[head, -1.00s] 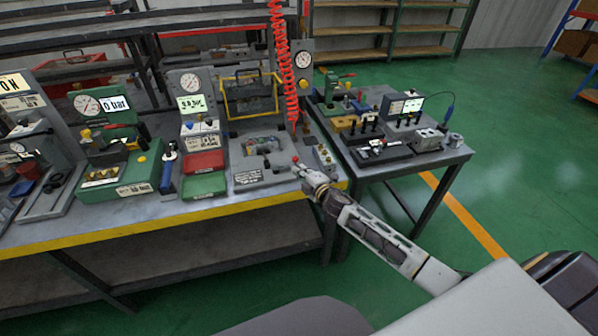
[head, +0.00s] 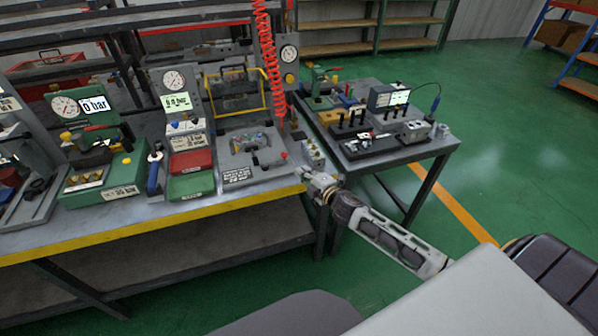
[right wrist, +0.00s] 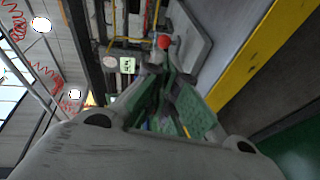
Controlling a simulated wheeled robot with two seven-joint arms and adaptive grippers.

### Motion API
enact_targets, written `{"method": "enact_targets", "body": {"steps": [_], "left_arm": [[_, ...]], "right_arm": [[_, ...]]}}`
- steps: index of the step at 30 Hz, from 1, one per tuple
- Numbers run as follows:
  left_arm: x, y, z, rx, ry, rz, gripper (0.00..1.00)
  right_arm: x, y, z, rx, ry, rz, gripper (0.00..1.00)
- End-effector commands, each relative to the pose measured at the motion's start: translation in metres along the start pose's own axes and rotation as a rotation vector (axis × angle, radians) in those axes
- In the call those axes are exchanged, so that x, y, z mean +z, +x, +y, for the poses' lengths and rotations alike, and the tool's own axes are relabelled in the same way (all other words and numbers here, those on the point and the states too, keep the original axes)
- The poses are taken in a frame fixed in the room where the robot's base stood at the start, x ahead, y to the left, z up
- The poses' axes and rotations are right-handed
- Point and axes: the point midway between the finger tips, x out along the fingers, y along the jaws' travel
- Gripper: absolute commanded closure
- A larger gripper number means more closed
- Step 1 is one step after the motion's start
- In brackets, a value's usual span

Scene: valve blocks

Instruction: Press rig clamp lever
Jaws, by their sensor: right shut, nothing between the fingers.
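A green rig (head: 103,185) with a round gauge and a "0 bar" display stands at the left of the bench in the head view. A lever with a yellow tip (head: 66,136) is on it; I cannot tell for sure whether this is the clamp lever. A grey fixture (head: 238,160) has a red knob (head: 284,155) at its right side. The red knob also shows in the right wrist view (right wrist: 164,41). My right gripper (head: 303,171) is shut and empty at the bench's front right edge, just right of and below the red knob, apart from it. My left gripper is not in view.
A blue-handled tool (head: 155,172) stands beside red (head: 191,162) and green (head: 191,186) trays. A coiled red hose (head: 268,60) hangs over the grey fixture. A small block with fittings (head: 313,153) is close to my right gripper. A second table (head: 400,153) stands to the right.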

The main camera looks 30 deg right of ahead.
Motion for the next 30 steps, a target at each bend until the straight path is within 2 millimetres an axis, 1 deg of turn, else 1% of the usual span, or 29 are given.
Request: {"method": "enact_targets", "body": {"steps": [6, 12, 18, 30], "left_arm": [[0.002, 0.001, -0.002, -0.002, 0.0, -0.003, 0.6], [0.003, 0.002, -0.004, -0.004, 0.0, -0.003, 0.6], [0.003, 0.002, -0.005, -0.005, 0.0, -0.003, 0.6], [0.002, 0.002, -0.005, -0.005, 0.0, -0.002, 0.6]], "right_arm": [[0.006, -0.015, 0.0, -0.001, 0.0, -0.001, 1.0], [0.008, -0.024, 0.001, 0.0, 0.0, 0.0, 1.0], [0.009, -0.027, 0.001, -0.001, 0.0, 0.0, 1.0], [0.009, -0.027, 0.002, 0.0, 0.0, 0.0, 1.0]]}}
